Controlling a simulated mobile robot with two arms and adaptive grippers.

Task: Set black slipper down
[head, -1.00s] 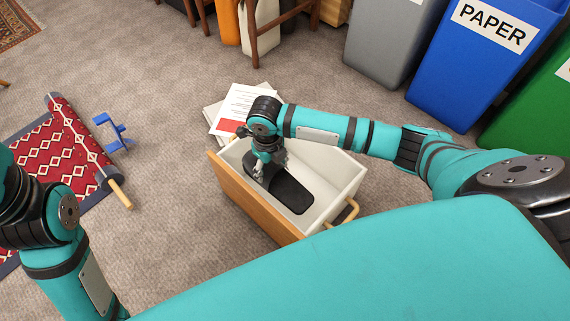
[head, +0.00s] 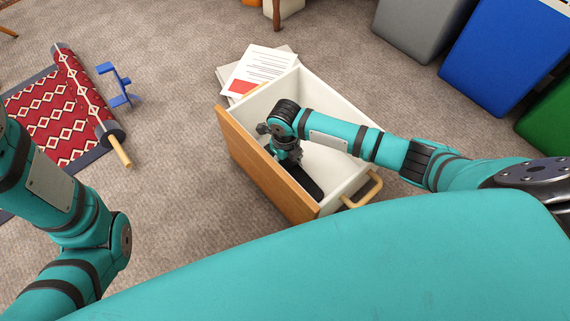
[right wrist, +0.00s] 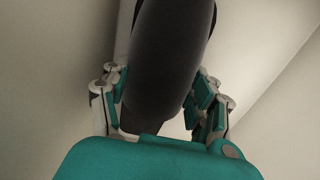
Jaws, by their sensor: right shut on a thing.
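The black slipper (head: 306,183) is inside a white drawer box with a wooden front (head: 262,175), low between its walls. My right gripper (head: 288,160) reaches down into the box and is shut on the slipper. In the right wrist view the slipper (right wrist: 170,55) runs between the two fingers (right wrist: 160,100), with pale box surfaces around it. I cannot tell whether the slipper touches the box floor. My left arm shows at the left edge of the head view, but its gripper is out of view.
Papers (head: 258,72) lie just behind the box. A rolled red rug (head: 82,98) and a blue bracket-like object (head: 120,85) lie on the left. Grey (head: 415,28), blue (head: 497,60) and green (head: 550,120) bins stand at the right. Carpet is clear between rug and box.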

